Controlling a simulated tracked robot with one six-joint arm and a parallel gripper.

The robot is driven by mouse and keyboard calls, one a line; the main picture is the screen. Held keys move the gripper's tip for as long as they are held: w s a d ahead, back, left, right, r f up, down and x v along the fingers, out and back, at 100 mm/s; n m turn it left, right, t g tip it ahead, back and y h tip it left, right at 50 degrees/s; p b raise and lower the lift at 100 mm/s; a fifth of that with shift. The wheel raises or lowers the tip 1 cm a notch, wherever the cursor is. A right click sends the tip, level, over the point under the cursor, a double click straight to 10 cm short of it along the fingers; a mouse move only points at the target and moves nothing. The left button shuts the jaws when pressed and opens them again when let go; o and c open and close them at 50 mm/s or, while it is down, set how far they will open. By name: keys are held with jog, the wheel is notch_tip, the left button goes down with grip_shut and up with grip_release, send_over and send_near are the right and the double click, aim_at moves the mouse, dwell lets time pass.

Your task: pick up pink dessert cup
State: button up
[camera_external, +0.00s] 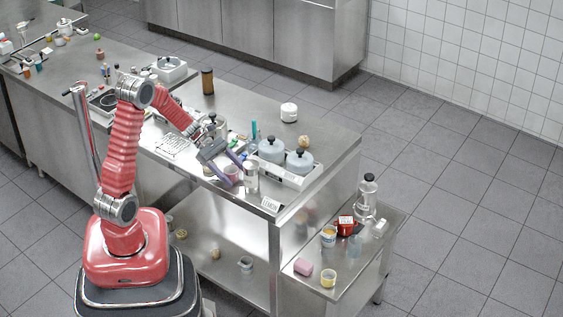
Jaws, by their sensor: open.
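A small pink cup (232,174), which looks like the dessert cup, stands on the steel counter (330,131) near its front edge. My gripper (229,164) is open, reaching down from the upper left right at the cup. Its grey-purple fingers are close to the cup's rim and partly cover it. I cannot tell whether they touch the cup or are around it.
A clear glass (251,178) stands just right of the cup. A card (270,204) sits at the front edge. A lower side table (314,288) holds a pink block (303,267).

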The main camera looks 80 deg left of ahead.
jog(key=shift+x, duration=1.15)
jog(key=c, duration=1.2)
